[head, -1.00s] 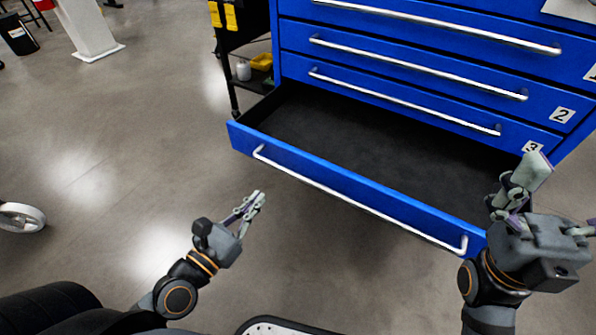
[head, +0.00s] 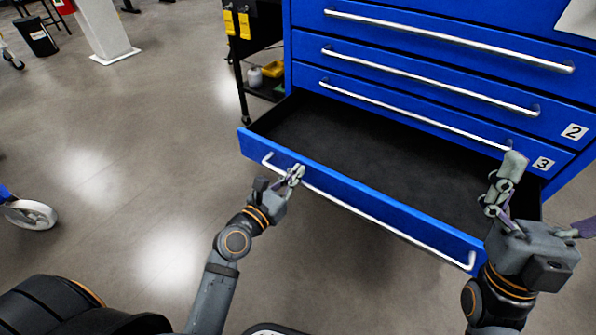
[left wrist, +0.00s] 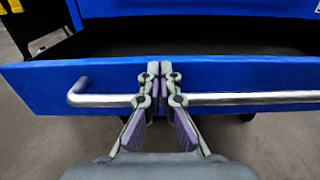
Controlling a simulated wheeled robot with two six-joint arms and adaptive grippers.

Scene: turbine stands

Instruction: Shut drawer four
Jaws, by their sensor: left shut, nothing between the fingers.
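The bottom drawer (head: 345,190) of the blue cabinet is pulled out, and its dark inside is empty. Its long silver handle (head: 400,232) runs across the blue front. My left gripper (head: 298,172) is shut and empty, with its fingertips at the left part of the drawer front. In the left wrist view the shut fingertips (left wrist: 160,72) overlap the drawer front (left wrist: 220,75) and the handle (left wrist: 105,100); I cannot tell whether they touch. My right gripper (head: 505,185) is raised at the drawer's right end, fingers spread apart.
Drawers above, among them those labelled 2 (head: 574,131) and 3 (head: 543,163), are shut. A black cart (head: 262,75) with small items stands left of the cabinet. A white wheel (head: 30,214) is at far left. The floor left of the drawer is clear.

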